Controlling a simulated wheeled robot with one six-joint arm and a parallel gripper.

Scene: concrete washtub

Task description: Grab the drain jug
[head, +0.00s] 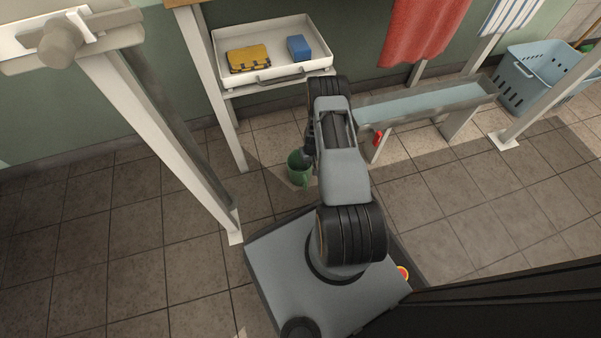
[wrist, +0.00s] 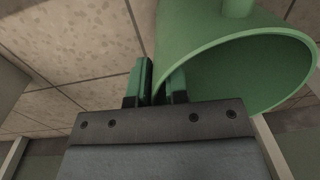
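The drain jug (head: 299,170) is a green open-topped vessel beside my arm, low over the floor in the head view. I cannot tell there whether it touches the floor. In the wrist view the jug (wrist: 205,35) fills the upper right, its wide mouth facing the camera. My gripper (wrist: 160,80) has its fingers close together with the jug's wall between them. One finger is outside the wall and the other is inside the mouth, so it looks shut on the rim. In the head view the fingers are mostly hidden by my arm.
A white tray (head: 305,68) with a yellow case (head: 249,58) and a blue block (head: 299,48) stands behind. A trough (head: 425,104) on legs with a red handle (head: 377,138) is to the right. A blue basket (head: 525,85) is farther right. A white post (head: 160,140) stands left.

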